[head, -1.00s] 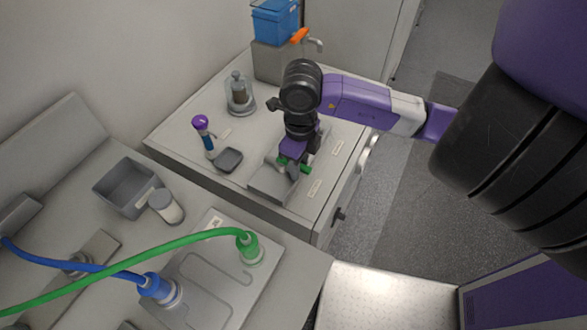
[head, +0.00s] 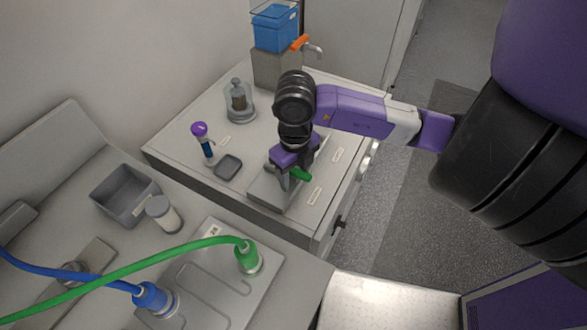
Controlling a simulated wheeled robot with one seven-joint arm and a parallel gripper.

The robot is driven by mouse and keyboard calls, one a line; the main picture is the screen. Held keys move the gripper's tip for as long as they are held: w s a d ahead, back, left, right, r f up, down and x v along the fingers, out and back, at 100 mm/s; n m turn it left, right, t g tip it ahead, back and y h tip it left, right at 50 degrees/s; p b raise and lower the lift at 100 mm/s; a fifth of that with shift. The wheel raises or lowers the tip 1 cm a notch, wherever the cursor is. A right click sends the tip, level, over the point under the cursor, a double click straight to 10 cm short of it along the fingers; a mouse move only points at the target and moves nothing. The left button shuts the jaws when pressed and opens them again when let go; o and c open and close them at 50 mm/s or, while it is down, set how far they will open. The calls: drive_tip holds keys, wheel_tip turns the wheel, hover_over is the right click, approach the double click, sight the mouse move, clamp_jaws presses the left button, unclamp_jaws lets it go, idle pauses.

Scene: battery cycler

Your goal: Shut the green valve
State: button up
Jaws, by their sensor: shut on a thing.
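The green valve (head: 301,174) is on a grey block (head: 268,193) on the far counter. Only part of its green handle shows, to the right of my gripper's fingers; the rest is hidden behind them. My gripper (head: 290,180) points down over the block and is shut on the green valve handle. The exact grip on the handle is partly hidden by the gripper body.
A purple-topped tube (head: 203,140), a small dark tray (head: 228,167) and a glass jar (head: 239,103) stand left of my arm. A blue box (head: 275,27) and orange-handled tap (head: 300,42) are behind. Green (head: 150,256) and blue (head: 70,274) hoses cross the near counter.

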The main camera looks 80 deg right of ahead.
drive_tip(key=shift+o, duration=0.9)
drive_tip(key=shift+w+a+m, duration=0.15)
drive_tip(key=shift+a+m, duration=0.35)
drive_tip(key=shift+a, duration=0.2)
drive_tip(key=shift+w+a+m, duration=0.1)
drive_tip(key=shift+a+m, duration=0.05)
drive_tip(key=shift+m, duration=0.25)
drive_tip(key=shift+c, duration=0.3)
drive_tip(key=shift+a+m, duration=0.1)
drive_tip(key=shift+m, duration=0.2)
drive_tip(key=shift+c, duration=1.4)
drive_tip(key=shift+w, duration=0.1)
drive_tip(key=shift+o, duration=0.2)
